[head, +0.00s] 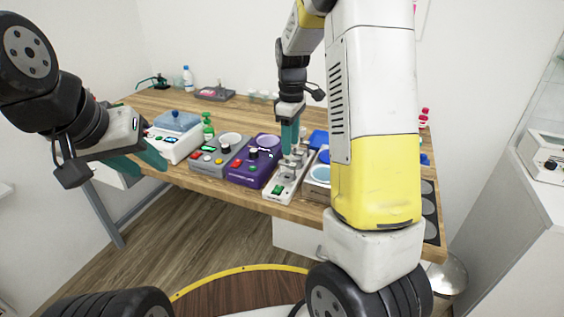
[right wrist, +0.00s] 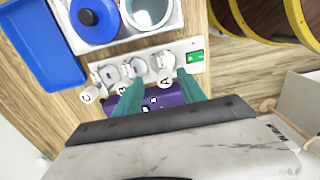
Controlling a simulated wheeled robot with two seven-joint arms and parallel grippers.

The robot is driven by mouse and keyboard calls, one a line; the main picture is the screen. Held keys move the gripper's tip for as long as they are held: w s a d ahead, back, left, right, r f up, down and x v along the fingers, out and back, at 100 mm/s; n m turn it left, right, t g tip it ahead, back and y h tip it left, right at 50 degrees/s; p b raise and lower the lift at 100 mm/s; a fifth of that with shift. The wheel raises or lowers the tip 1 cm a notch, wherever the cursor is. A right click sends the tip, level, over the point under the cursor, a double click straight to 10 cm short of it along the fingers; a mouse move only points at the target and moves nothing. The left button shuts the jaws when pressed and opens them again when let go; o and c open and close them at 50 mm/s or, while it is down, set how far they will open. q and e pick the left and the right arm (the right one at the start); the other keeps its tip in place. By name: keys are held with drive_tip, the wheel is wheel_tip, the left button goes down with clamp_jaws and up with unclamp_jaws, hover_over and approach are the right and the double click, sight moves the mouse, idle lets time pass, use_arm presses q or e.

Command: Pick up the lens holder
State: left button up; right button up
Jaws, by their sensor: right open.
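I cannot tell for certain which thing is the lens holder. A white device (head: 281,190) with a green button stands near the table's front edge, and several small grey-white upright parts stand on it. In the right wrist view this device (right wrist: 178,46) carries round seats and white tags lettered A, B and C. My right gripper (head: 290,135) is over the device, pointing down. In the right wrist view its teal fingers (right wrist: 159,87) are apart, around the part tagged A (right wrist: 163,80), with no visible grip. My left gripper (head: 145,162) hangs at the table's left end, apart from the device.
A purple device (head: 252,168) and a grey device (head: 213,157) stand left of the white one. A blue tray (right wrist: 40,42) and a white box with a blue-lidded pot (right wrist: 97,18) lie close by. My right arm hides the table's right part.

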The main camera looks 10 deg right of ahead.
sight(287, 158)
drive_tip(key=f, duration=0.4)
drive_tip(key=a+f, duration=0.1)
drive_tip(key=f, duration=0.1)
drive_tip(key=shift+f, duration=0.35)
clamp_jaws()
